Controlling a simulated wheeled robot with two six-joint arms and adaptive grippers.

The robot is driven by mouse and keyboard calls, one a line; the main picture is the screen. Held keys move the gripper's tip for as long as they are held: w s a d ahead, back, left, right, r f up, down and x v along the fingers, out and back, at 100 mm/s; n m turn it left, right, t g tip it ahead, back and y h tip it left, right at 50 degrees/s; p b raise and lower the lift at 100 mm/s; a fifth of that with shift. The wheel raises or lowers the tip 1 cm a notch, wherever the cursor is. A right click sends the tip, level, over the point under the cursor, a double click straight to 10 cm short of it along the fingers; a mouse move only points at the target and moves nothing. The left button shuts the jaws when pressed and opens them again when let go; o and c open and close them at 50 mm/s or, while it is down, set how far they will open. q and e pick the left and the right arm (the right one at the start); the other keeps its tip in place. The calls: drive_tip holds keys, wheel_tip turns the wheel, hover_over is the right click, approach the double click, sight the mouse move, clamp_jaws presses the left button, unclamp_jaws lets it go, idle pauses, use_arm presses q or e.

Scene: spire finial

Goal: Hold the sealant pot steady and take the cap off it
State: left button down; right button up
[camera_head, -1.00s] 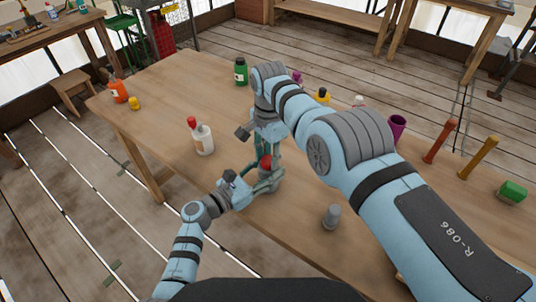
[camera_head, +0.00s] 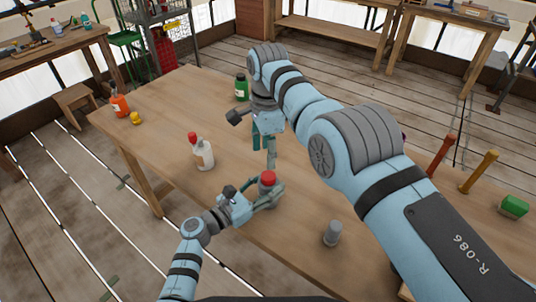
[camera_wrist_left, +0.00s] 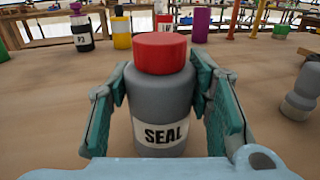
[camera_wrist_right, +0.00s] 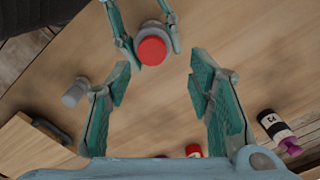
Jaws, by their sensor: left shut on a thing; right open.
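The sealant pot (camera_wrist_left: 162,106) is grey with a "SEAL" label and stands upright on the table. Its red cap (camera_wrist_left: 161,53) sits on top; it also shows in the head view (camera_head: 268,177) and the right wrist view (camera_wrist_right: 151,51). My left gripper (camera_head: 264,196) is shut on the pot's grey body, one finger on each side, below the cap. My right gripper (camera_head: 264,147) is open and empty above the pot. In the right wrist view its fingers (camera_wrist_right: 160,72) point toward the cap and are apart from it.
The wooden table (camera_head: 175,110) has free room around the pot. A small grey stepped object (camera_head: 332,233) stands to the right. A white bottle (camera_head: 205,155) stands to the left, a green bottle (camera_head: 241,88) at the back. My right arm hides part of the tabletop.

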sight(268, 175)
use_arm(q)
drive_tip(key=shift+f, duration=0.25)
use_arm(e)
drive_tip(key=shift+s+d+r+m, duration=0.2)
drive_tip(key=shift+r+m, duration=0.25)
drive_tip(key=shift+m, duration=0.45)
drive_tip(key=f, duration=0.8)
drive_tip(key=shift+s, duration=0.2)
drive_tip(key=shift+c, duration=0.6)
